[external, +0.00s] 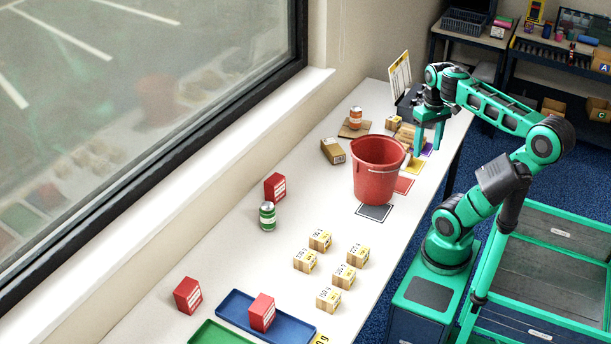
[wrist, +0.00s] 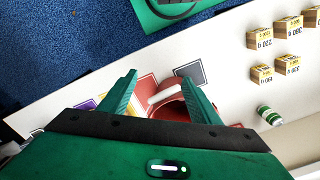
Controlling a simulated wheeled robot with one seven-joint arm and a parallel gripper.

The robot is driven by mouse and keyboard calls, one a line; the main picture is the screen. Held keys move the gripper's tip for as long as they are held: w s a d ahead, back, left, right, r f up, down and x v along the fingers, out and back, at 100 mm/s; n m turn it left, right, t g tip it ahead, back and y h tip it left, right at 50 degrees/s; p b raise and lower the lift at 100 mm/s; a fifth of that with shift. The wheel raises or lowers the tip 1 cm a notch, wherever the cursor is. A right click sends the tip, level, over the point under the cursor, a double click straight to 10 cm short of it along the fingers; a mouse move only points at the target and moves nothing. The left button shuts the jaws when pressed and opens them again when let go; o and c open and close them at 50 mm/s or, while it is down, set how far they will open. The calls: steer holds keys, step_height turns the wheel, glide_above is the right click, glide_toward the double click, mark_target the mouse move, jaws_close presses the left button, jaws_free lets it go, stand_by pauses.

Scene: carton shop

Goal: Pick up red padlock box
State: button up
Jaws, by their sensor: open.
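Three red boxes with white labels show in the external view. One red box (external: 275,187) stands on the table behind a green can, one red box (external: 188,295) stands near the window side at the front, and one red box (external: 262,312) stands in the blue tray (external: 297,333). The labels are too small to read, so I cannot tell which is the padlock box. My gripper (external: 430,142) is open and empty, up over the far right part of the table, well away from all three.
A red bucket (external: 378,172) stands mid-table; it also shows beyond my fingers in the wrist view (wrist: 171,108). A green can (external: 267,217), several small cartons (external: 320,240), a brown box (external: 333,151) and a green tray (external: 212,334) are around. The table's middle left is clear.

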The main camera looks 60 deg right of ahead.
steer(key=w+a+n+t, duration=0.1)
steer(key=w+a+n, duration=0.25)
steer(key=w, duration=0.55)
steer(key=w+a+n+t, duration=0.1)
steer(key=w+a+n, duration=0.1)
steer(key=w+n, duration=0.5)
steer(key=w+a+f+n+t+y, duration=0.1)
steer(key=w+a+n+y, duration=0.1)
steer(key=w+a, duration=0.55)
steer(key=w+a+f+n+t+y, duration=0.1)
steer(key=w+a+n, duration=0.3)
steer(key=a, duration=0.6)
steer(key=w+a+r+n+g+y, duration=0.15)
steer(key=a+n+y, duration=0.3)
steer(key=a, duration=1.45)
steer(key=s+a+r+n+g+y, duration=0.2)
steer(key=s+a+y, duration=0.15)
steer(key=a, duration=0.45)
steer(key=s+a+r+n+g+y, duration=0.1)
steer(key=s+a+n+g+y, duration=0.1)
steer(key=s+a, duration=0.35)
glide_toward(255, 318)
steer(key=shift+s+a+f+t, duration=0.25)
steer(key=shift+s+f+t, duration=0.1)
steer(key=shift+f, duration=0.15)
steer(key=shift+r+x, duration=0.15)
steer(key=shift+x, duration=1.2)
steer(key=shift+r+x, duration=0.15)
steer(key=shift+x, duration=1.15)
